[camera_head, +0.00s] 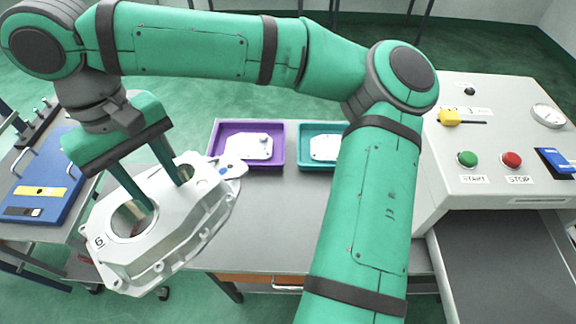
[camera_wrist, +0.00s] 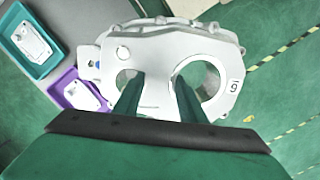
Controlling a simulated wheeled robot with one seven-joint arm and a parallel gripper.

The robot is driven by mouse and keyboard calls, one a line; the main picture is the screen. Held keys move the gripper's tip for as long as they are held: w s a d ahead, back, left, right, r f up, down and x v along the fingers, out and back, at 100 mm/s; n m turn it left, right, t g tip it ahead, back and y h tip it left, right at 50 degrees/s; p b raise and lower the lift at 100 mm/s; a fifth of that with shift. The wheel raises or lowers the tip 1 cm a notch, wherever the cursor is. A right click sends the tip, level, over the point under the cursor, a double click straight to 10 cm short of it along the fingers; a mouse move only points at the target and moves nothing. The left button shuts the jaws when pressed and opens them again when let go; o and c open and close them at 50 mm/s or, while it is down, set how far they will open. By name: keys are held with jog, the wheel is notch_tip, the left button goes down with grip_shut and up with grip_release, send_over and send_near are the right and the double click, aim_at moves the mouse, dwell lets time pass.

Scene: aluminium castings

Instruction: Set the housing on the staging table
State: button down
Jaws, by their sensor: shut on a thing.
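The housing (camera_head: 165,215) is a light grey aluminium casting with two large round openings, a "6" label and a small blue mark. My gripper (camera_head: 168,190) is shut on the housing, with its fingers reaching into the two openings. It holds the housing up in front of the grey table, at the left of the head view. In the wrist view the housing (camera_wrist: 165,70) hangs beyond the fingers (camera_wrist: 158,100), over green floor. The grey table (camera_head: 270,215) stands in the middle of the head view; I cannot tell whether it is the staging table.
A purple tray (camera_head: 217,143) and a teal tray (camera_head: 303,130), each holding a casting, stand on the grey table. A cart with a blue panel (camera_head: 60,165) is at left. A machine (camera_head: 495,140) with buttons is at right. The table's front half looks mostly clear.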

aim_at(212, 173)
jog(key=w+d+f, duration=0.1)
jog(key=d, duration=0.1)
jog(key=w+d+f+m, duration=0.1)
jog(key=d+f, duration=0.1)
jog(key=d, duration=0.1)
jog(key=w+d+f+m, duration=0.1)
jog(key=d, duration=0.2)
jog(key=shift+w+d+f, duration=0.2)
jog(key=shift+w+f, duration=0.1)
jog(key=s+d+f+m, duration=0.15)
jog(key=d+f, duration=0.25)
jog(key=d, duration=0.4)
jog(key=d+f+m+y, duration=0.1)
jog(key=d+f+m, duration=0.25)
jog(key=d, duration=0.35)
jog(key=s+d+f+m, duration=0.1)
jog(key=d+f+m, duration=0.1)
jog(key=d+f, duration=0.45)
jog(key=shift+w+a+f, duration=1.1)
jog(key=shift+w+f, duration=0.75)
jog(key=shift+f, duration=0.05)
jog(key=shift+w+a+f, duration=1.1)
jog(key=shift+w+f, duration=0.75)
jog(key=shift+w+a+f, duration=1.1)
jog(key=shift+w+f, duration=0.75)
jog(key=shift+f, duration=0.05)
jog(key=shift+f, duration=0.1)
jog(key=c, duration=1.1)
grip_release()
